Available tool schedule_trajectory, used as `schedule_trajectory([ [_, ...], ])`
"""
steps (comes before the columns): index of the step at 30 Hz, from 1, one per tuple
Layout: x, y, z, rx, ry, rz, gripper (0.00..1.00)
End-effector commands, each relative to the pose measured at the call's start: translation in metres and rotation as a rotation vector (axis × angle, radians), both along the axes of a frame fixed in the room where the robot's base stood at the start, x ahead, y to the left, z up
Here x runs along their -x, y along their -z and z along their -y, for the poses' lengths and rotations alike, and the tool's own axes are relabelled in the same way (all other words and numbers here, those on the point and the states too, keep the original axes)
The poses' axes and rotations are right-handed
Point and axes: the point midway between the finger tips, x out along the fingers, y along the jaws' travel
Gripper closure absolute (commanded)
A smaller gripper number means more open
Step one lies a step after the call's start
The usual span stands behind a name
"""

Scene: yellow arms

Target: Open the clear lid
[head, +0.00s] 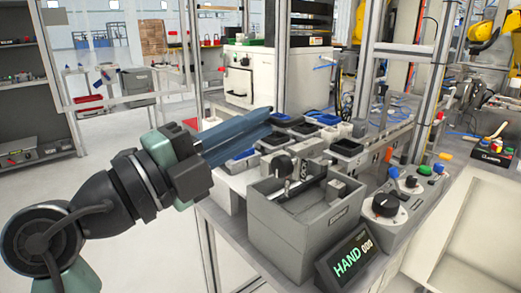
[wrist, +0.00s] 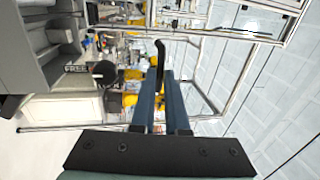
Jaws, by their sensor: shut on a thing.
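My gripper (head: 268,122) reaches in from the left in the head view, its long blue fingers pointing right over the bench. In the wrist view my gripper (wrist: 160,75) has its two blue fingers close together, shut on a black curved handle (wrist: 160,48) whose hooked end shows between and beyond the tips. In the head view the handle cannot be told apart behind the fingers. I cannot make out the clear lid's own pane in either view, nor how far open it stands.
A grey open-topped box (head: 300,225) stands at the bench front, beside a HAND 000 display (head: 352,257). A control box (head: 403,200) with coloured buttons is to its right. Several black and blue trays (head: 347,148) lie behind. A metal post (head: 365,65) rises at the back.

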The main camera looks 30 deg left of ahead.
Motion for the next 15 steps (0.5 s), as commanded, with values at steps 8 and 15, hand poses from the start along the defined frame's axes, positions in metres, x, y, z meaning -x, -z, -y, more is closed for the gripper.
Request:
schedule_trajectory([
  [8, 0.0055, 0.0034, -0.0022, 0.013, 0.000, 0.035, 1.00],
  [15, 0.0060, 0.0021, -0.0026, 0.014, -0.001, 0.038, 1.00],
])
